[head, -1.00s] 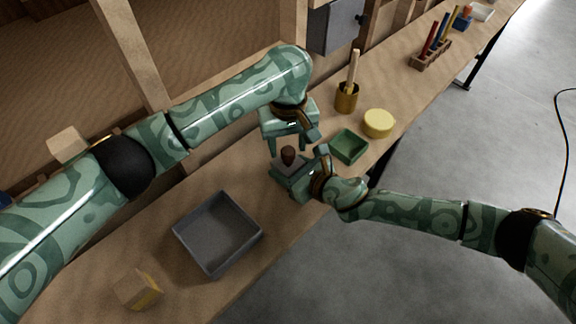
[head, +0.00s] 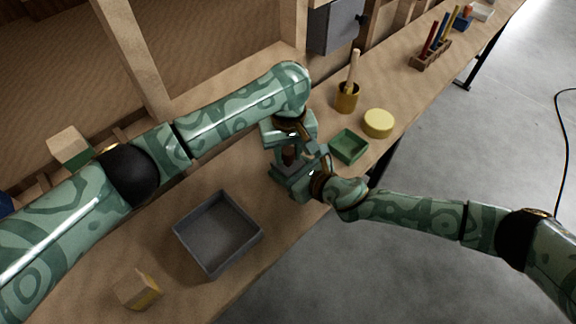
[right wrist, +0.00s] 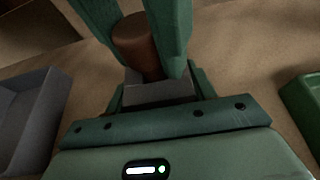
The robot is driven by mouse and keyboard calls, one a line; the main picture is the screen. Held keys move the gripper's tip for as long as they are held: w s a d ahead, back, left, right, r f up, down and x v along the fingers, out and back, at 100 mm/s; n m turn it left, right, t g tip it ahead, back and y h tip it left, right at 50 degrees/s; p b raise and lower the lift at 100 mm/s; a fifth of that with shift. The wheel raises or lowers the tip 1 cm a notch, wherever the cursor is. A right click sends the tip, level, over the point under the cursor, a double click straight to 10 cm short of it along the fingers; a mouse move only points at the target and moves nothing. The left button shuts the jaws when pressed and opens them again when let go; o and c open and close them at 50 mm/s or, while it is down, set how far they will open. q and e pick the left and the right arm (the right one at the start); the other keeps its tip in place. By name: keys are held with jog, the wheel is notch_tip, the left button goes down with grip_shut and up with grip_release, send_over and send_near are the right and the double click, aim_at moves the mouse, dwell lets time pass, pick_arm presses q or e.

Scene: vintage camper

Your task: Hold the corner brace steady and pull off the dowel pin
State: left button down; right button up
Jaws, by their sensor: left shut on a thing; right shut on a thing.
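The dowel pin (head: 288,154) is a dark brown, short round peg, partly hidden in the head view. In the right wrist view the pin (right wrist: 137,45) stands above the grey corner brace (right wrist: 158,92). My left gripper (head: 289,158) has come down from above and is shut on the pin, a finger on either side. My right gripper (head: 286,174) is shut on the corner brace from the right, low over the bench. The brace is mostly hidden by the fingers, and the joint between pin and brace cannot be seen clearly.
A grey open tray (head: 180,238) lies left of the grippers on the wooden bench. A wood and yellow block (head: 137,290) is near the front.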

aim_at(288, 150)
pick_arm(q)
jog(key=shift+r, duration=0.15)
jog(key=shift+r, duration=1.35)
jog(key=shift+r, duration=0.1)
jog(key=shift+r, duration=1.95)
pick_arm(e)
jog(key=o, duration=1.2)
jog(key=v, duration=1.2)
pick_arm(q)
jog(key=shift+f, duration=0.1)
